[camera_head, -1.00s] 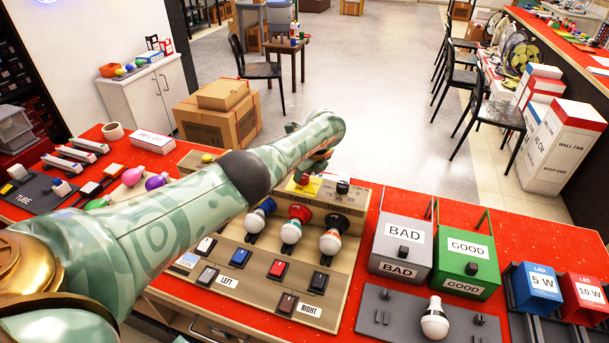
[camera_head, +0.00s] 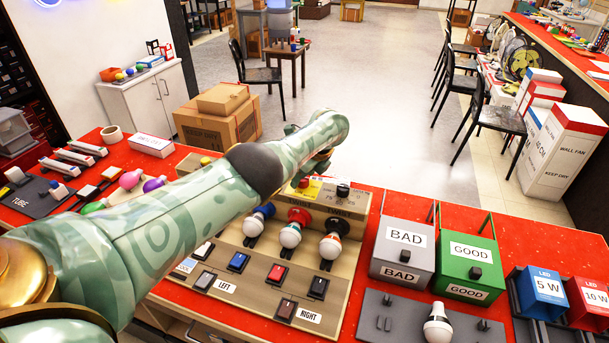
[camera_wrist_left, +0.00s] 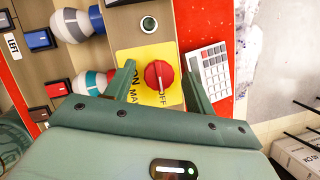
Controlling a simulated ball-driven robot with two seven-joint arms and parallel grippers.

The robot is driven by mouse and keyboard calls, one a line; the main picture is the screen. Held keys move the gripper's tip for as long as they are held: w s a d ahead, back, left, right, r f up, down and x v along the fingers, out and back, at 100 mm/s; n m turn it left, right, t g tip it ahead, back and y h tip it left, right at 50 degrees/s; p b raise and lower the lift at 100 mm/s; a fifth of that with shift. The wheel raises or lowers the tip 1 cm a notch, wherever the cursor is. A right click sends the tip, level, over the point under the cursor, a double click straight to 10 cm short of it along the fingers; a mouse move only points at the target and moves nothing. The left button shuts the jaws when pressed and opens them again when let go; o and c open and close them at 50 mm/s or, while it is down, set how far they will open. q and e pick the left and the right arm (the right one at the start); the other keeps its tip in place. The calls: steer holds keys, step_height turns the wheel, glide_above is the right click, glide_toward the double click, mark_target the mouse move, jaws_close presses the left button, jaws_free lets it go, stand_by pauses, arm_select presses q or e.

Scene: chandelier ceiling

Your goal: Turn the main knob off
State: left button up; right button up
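The main knob is a red round knob (camera_wrist_left: 158,75) on a yellow plate (camera_wrist_left: 134,65) in the left wrist view, with lettering reading ON and OFF beside it. In the head view the yellow plate (camera_head: 312,188) shows on the back of the wooden test board, partly behind my arm. My left gripper (camera_wrist_left: 159,68) is open, with one green finger on each side of the knob and visible gaps between fingers and knob. In the head view the left gripper (camera_head: 318,166) is mostly hidden by its own arm, above the plate. My right gripper is not in view.
Several bulbs (camera_head: 290,235) in sockets and rocker switches (camera_head: 277,275) sit on the board in front. A grey BAD box (camera_head: 386,267) and a green GOOD box (camera_head: 490,265) stand to the right. A calculator-like keypad (camera_wrist_left: 210,72) lies beside the plate.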

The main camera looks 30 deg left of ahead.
arm_select(q)
steer(key=p+v, duration=1.2)
steer(key=v, duration=0.4)
steer(key=shift+d, duration=0.1)
